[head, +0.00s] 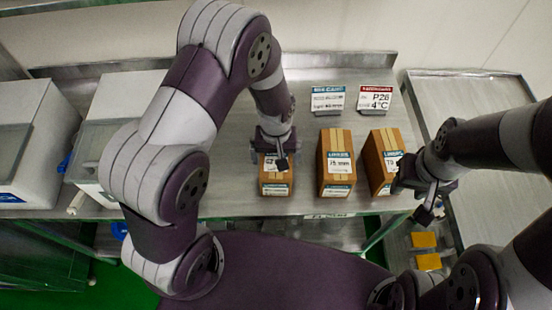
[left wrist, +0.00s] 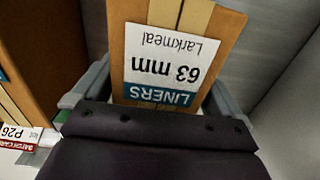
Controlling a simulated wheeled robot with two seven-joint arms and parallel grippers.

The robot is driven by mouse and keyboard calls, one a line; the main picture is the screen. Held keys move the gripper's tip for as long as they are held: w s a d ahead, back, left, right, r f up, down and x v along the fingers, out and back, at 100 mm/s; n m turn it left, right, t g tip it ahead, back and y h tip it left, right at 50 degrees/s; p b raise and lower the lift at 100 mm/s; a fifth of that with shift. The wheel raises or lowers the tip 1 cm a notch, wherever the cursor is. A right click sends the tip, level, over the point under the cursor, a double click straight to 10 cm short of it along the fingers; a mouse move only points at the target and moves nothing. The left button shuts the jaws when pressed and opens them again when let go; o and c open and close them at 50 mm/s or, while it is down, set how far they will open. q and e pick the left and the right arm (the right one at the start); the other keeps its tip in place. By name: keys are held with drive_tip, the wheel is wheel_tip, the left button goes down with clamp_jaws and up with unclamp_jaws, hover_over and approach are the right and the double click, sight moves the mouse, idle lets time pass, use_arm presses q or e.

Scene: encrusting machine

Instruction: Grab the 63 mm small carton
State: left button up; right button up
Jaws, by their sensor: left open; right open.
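The 63 mm small carton (head: 275,181) is the left one of three brown cartons on the metal table. In the left wrist view its label (left wrist: 165,65) reads "63 mm", "Larkmeal" and "LINERS", upside down. My left gripper (head: 275,145) is over this carton and hides much of its top. In the left wrist view the open jaws (left wrist: 150,85) lie on either side of the carton's label end; I cannot tell whether they touch it. My right gripper (head: 425,205) is open and empty, to the right of the right-hand carton and near the table's front edge.
A carton labelled 75 mm (head: 336,165) stands in the middle, and another carton (head: 382,162) stands right of it. Two sign cards, one blue (head: 328,98) and one red (head: 375,98), stand behind. White machines (head: 50,140) are at left. Yellow blocks (head: 424,240) lie at lower right.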

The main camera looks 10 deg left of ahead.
use_arm(q)
wheel_tip(320, 180, down, 2)
drive_tip(key=shift+d+f, duration=0.1)
drive_tip(key=shift+f, duration=0.2)
drive_tip(key=c, duration=1)
